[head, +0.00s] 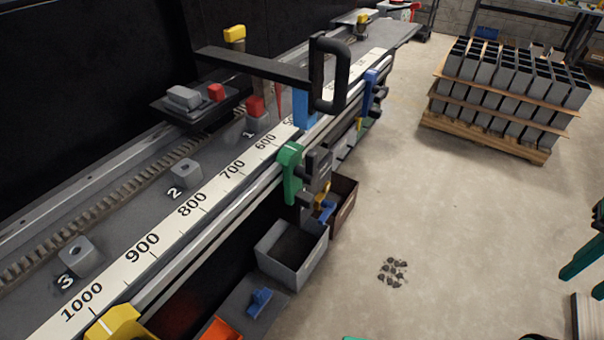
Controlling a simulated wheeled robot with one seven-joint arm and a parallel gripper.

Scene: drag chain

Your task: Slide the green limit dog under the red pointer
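The green limit dog (289,172) sits on the front edge of the rail, beside the white scale (208,194), close to the 600 mark. Dark clamp parts (318,166) stand next to it on its right. The red pointer (279,104) hangs down from the black carriage arm over the scale, farther along than the green dog, on the far side of the 600 label. The dog and the pointer are apart in the picture. A blue part (304,110) stands just right of the pointer. I cannot make out my gripper in the head view.
A black handle (333,75) sticks out from the carriage. A blue dog (370,88) is farther along the rail, and a yellow one (114,324) is nearer. Bins (291,251) stand below the rail. Bare floor lies right, with a loaded pallet (488,139) beyond.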

